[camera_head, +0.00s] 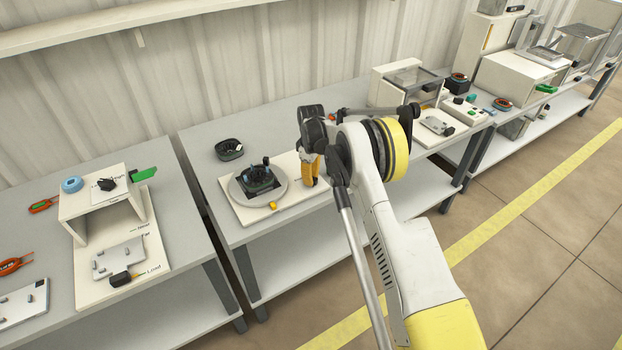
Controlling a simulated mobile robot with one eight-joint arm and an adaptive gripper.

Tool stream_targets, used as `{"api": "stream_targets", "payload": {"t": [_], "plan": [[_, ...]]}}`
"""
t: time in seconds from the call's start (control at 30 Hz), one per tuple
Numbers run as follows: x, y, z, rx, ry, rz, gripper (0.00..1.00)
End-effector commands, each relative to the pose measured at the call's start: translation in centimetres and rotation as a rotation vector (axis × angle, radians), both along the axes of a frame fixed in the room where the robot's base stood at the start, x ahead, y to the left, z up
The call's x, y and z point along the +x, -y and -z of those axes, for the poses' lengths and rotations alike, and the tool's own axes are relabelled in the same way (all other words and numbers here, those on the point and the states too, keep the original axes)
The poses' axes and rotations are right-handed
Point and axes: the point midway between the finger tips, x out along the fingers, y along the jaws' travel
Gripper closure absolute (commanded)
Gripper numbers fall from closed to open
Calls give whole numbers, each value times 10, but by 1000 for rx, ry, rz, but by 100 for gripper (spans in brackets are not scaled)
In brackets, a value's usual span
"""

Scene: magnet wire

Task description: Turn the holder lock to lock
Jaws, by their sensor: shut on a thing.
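A round grey plate (243,189) lies on a white board on the middle workbench. A dark holder (260,182) with several upright black pegs sits on this plate. A small orange knob (273,205) shows at the plate's front edge. My gripper (310,181) points down at the right of the round plate, its yellow fingers low over the white board. It is shut on a small part there, apparently the holder lock, which the fingers hide. I cannot tell which way the lock is turned.
The white board (238,212) lies under the plate. A dark ring-shaped part (229,149) lies behind it. A white stand (108,200) is on the left bench.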

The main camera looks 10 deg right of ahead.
Motion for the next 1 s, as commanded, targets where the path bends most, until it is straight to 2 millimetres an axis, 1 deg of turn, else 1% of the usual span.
{"api": "stream_targets", "payload": {"t": [0.17,0.37,0.57,1.0], "plan": [[0,0,1,1,-1,30,100],[0,0,1,0,-1,129,100],[0,0,1,0,-1,294,100],[0,0,1,0,-1,713,100]]}}
